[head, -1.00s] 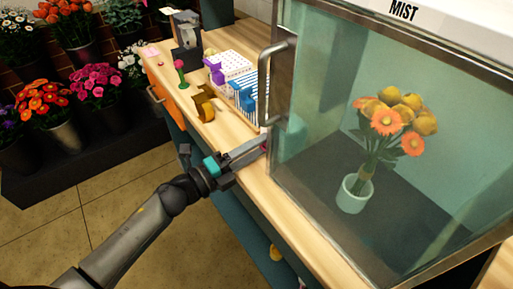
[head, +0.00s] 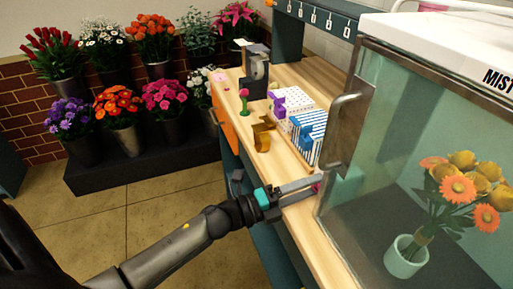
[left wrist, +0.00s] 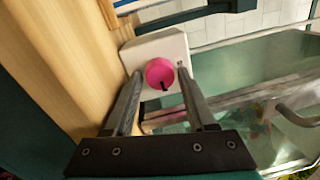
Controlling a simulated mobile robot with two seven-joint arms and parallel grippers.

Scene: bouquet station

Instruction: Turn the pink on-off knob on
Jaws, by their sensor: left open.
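The pink knob (left wrist: 160,73) sits on a white square plate (left wrist: 150,48) in the left wrist view, with a dark mark at its lower edge. In the head view only a bit of pink (head: 316,188) shows at the fingertips, beside the glass mist cabinet. My left gripper (head: 312,186) reaches over the counter edge to it. In the left wrist view the two fingers of my left gripper (left wrist: 157,76) are apart, one on each side of the knob. I cannot tell whether they touch it. My right gripper does not show.
The glass mist cabinet (head: 385,150) has a metal handle (head: 336,125) close to my fingers and holds a bouquet in a pale pot (head: 405,256). Flower buckets stand at the back left.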

